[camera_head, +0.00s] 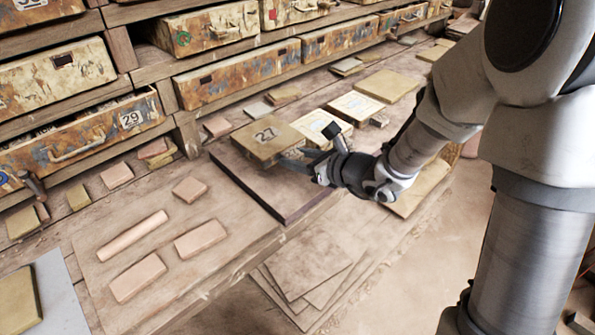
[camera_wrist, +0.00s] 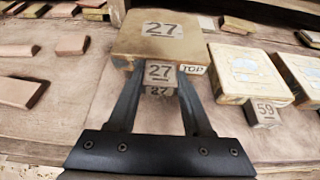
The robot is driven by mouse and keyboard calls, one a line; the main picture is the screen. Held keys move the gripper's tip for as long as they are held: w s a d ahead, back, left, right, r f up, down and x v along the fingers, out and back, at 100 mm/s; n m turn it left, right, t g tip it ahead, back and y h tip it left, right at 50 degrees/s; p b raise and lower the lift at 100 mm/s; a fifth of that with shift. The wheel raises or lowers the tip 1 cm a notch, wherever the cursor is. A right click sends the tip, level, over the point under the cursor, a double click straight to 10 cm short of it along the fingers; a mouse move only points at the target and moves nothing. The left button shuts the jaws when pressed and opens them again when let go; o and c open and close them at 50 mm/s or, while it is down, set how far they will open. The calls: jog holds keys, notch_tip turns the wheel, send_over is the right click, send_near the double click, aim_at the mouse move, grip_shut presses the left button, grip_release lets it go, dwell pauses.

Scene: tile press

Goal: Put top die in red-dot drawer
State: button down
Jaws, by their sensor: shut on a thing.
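The top die (camera_wrist: 150,42) is a square tan block marked 27, with a front tab reading 27 and a TOP label beside it. It also shows in the head view (camera_head: 266,138) at the dark-edged board. My gripper (camera_wrist: 160,82) is shut on the tab, one finger on each side. A second tab marked 27 (camera_wrist: 159,91) shows just below; the piece it belongs to is mostly hidden. Whether the top die is clear of it I cannot tell. A drawer with a small red dot (camera_head: 290,12) is in the upper row in the head view, its top cut off.
A green-dot drawer (camera_head: 215,28) sits left of the red-dot one. A drawer marked 29 (camera_head: 85,135) stands open at left. Other dies, one tagged 59 (camera_wrist: 264,112), lie right of the top die. Clay pieces (camera_head: 137,277) lie on the front bench.

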aim_at(298, 178)
jog(key=shift+f+b, duration=0.45)
jog(key=shift+f, duration=1.2)
jog(key=shift+f+b, duration=0.25)
jog(key=shift+b, duration=0.05)
jog(key=shift+c, duration=1.6)
grip_release()
jog(key=shift+r, duration=0.1)
